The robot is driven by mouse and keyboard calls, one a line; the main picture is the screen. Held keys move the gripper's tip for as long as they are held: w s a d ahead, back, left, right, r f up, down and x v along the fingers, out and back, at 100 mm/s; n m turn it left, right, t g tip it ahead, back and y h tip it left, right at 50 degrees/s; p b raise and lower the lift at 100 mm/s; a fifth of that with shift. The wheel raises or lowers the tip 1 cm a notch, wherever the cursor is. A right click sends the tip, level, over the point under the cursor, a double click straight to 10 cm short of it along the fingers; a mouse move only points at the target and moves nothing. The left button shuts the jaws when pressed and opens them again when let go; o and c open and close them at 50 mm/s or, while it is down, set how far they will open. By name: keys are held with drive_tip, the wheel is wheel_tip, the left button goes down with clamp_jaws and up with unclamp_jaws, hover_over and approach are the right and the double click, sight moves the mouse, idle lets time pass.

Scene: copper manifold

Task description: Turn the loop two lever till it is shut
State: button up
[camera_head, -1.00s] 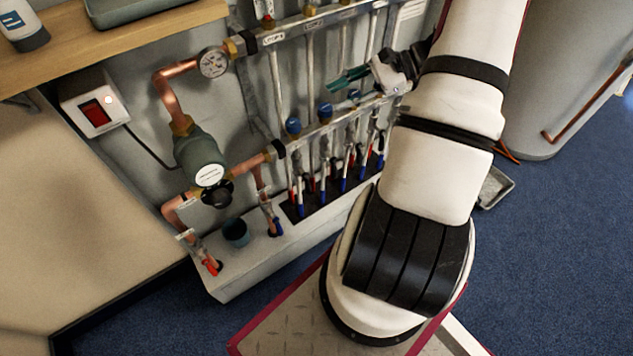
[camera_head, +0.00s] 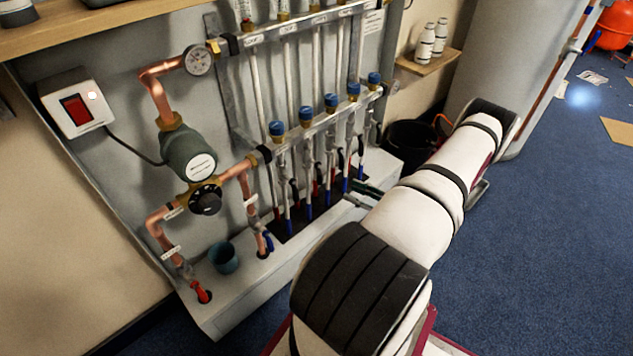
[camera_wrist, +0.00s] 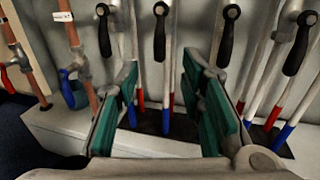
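Several black valve levers hang below the lower manifold bar, each pointing roughly down along its pipe. In the wrist view they are the leftmost lever (camera_wrist: 104,32), the second lever (camera_wrist: 160,32), a third (camera_wrist: 228,36) and a fourth (camera_wrist: 297,45). The loop labels are too small to read, so I cannot tell for certain which is loop two. My gripper (camera_wrist: 168,105) is open and empty, its teal pads apart, below the levers and touching none. The second lever is above the gap between the pads. In the head view my gripper (camera_head: 364,194) is low at the manifold's right front.
Blue caps (camera_head: 305,116) top the lower bar. At left are copper pipework, a pump (camera_head: 190,155), a red lever (camera_head: 201,291), a blue lever (camera_head: 267,243) and a cup (camera_head: 223,257). A white ledge (camera_head: 235,310) runs below. A black bucket (camera_head: 408,140) stands at right.

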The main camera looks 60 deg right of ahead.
sight(320, 177)
drive_tip(key=w+b, duration=0.2)
drive_tip(key=w, duration=1.1)
drive_tip(key=shift+a, duration=0.1)
drive_tip(key=shift+s, duration=0.1)
clamp_jaws()
